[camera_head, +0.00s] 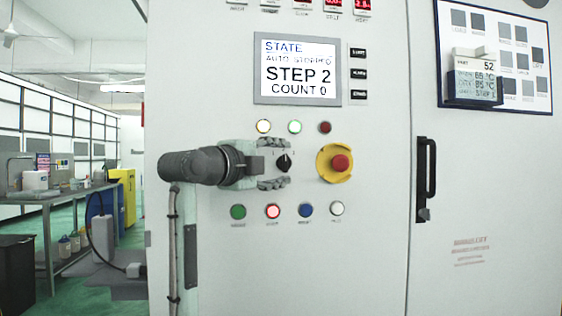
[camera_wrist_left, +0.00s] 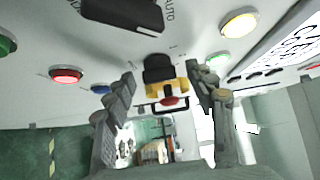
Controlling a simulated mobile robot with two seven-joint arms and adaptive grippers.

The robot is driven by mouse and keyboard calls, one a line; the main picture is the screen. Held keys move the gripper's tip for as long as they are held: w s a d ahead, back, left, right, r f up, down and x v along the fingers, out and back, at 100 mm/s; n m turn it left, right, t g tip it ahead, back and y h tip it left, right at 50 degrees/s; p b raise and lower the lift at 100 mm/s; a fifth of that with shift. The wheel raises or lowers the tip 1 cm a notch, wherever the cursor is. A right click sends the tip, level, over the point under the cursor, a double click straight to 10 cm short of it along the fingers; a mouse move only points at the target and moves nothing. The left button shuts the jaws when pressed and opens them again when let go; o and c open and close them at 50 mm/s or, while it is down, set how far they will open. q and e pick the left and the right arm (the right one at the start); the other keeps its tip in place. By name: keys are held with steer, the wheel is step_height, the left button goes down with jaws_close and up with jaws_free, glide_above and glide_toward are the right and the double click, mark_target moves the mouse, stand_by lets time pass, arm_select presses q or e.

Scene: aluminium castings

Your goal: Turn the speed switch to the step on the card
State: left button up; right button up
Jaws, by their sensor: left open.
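The speed switch (camera_head: 284,163) is a small black knob on the grey cabinet front, with tiny step marks around it. Its pointer looks roughly upward, but the exact step is hard to read. It also shows in the left wrist view (camera_wrist_left: 158,68). My left gripper (camera_head: 275,165) is open, one finger above and one below the knob, with a gap visible on both sides in the wrist view. The card (camera_head: 475,82) at upper right reads part 52, two temperatures and a last line that looks like step 1. The screen (camera_head: 298,68) reads "AUTO STOPPED, STEP 2, COUNT 0".
The red emergency stop on its yellow base (camera_head: 336,163) sits close right of the switch. Lamps (camera_head: 295,127) run above and buttons (camera_head: 272,211) below. A black AUTO selector (camera_wrist_left: 125,12) shows in the wrist view. A door handle (camera_head: 425,180) stands farther right.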

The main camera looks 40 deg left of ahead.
arm_select(q)
steer(key=shift+w, duration=0.3)
arm_select(e)
steer(key=shift+s+f, duration=0.1)
steer(key=shift+f, duration=0.05)
arm_select(q)
steer(key=c, duration=1.2)
steer(key=shift+o, duration=0.2)
steer(key=shift+f, duration=0.1)
arm_select(e)
steer(key=shift+f, duration=0.1)
